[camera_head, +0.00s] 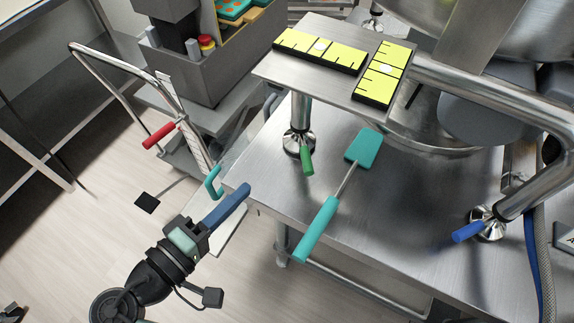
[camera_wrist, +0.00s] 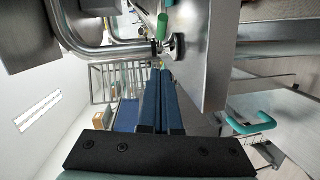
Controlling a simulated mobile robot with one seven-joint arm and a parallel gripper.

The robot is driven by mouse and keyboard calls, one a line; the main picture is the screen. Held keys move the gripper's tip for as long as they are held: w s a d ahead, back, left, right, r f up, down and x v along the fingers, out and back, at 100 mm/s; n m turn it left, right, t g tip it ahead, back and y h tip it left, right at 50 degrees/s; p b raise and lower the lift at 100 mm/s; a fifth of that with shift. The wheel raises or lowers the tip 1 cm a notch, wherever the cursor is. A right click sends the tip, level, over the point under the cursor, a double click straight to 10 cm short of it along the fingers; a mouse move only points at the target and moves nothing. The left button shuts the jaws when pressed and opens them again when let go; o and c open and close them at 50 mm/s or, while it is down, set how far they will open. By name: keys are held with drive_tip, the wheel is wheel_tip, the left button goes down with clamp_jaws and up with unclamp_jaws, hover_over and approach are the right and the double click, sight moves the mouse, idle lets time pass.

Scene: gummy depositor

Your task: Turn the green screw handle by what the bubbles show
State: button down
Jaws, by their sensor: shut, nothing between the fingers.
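The green screw handle (camera_head: 307,161) sticks out from a round metal foot (camera_head: 298,141) under the upper steel plate. In the wrist view the green handle (camera_wrist: 162,27) is beyond my fingertips. Two yellow levels, one lengthwise (camera_head: 300,41) and one crosswise (camera_head: 376,86), lie on the plate. Each shows a pale bubble near its middle; the exact offset is too small to tell. My gripper (camera_head: 247,187) has blue fingers, shut and empty, at the left edge of the lower steel table, apart from the handle. The shut fingers also show in the wrist view (camera_wrist: 160,74).
A teal spatula (camera_head: 318,228) lies on the lower steel table (camera_head: 400,230), right of my gripper. A blue screw handle (camera_head: 467,231) is at the right. A cart with a red-gripped rail (camera_head: 158,135) stands at the left.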

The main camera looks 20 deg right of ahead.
approach(305, 153)
drive_tip(key=w, duration=0.4)
drive_tip(key=shift+d+f, duration=0.3)
drive_tip(key=shift+f, duration=0.05)
drive_tip(key=shift+s+d+f+p, duration=0.15)
drive_tip(key=shift+d+p, duration=0.15)
drive_tip(key=shift+d, duration=0.25)
drive_tip(key=shift+s+d+f+p, duration=0.15)
drive_tip(key=shift+d+p, duration=0.1)
drive_tip(key=shift+d, duration=0.35)
drive_tip(key=shift+s+d+f, duration=0.15)
drive_tip(key=shift+d, duration=0.55)
drive_tip(key=shift+s+d, duration=0.35)
drive_tip(key=shift+d, duration=0.3)
drive_tip(key=shift+w, duration=0.1)
